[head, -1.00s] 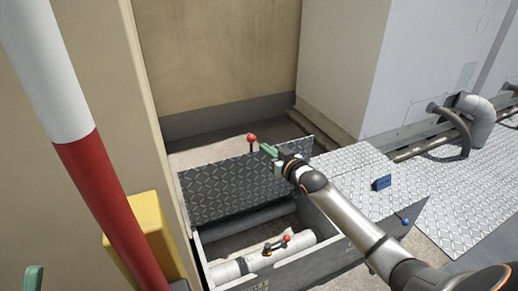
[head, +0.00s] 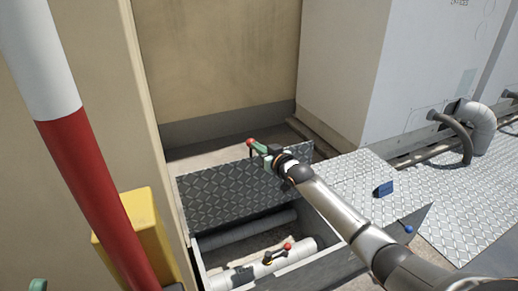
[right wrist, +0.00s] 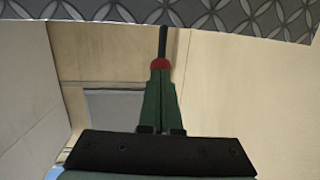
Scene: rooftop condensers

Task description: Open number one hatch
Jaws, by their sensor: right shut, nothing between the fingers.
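A diamond-plate hatch lid (head: 225,195) stands raised over an open pit; no number shows on it. A red knob (head: 250,142) on a dark stem shows at the lid's upper edge. My right gripper (head: 258,147) is shut and empty, its green fingertips at the knob. In the right wrist view the red knob (right wrist: 160,64) sits right at the tips of the fingers (right wrist: 160,75); I cannot tell if they touch. Only a green tip of my left gripper (head: 38,286) shows at the bottom left corner.
In the pit lies a white pipe (head: 240,278) with a red-tipped valve lever (head: 287,246). To the right is a closed plate (head: 350,172) with a blue piece (head: 383,189). A red-white post (head: 90,180) and yellow block (head: 140,230) stand at left.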

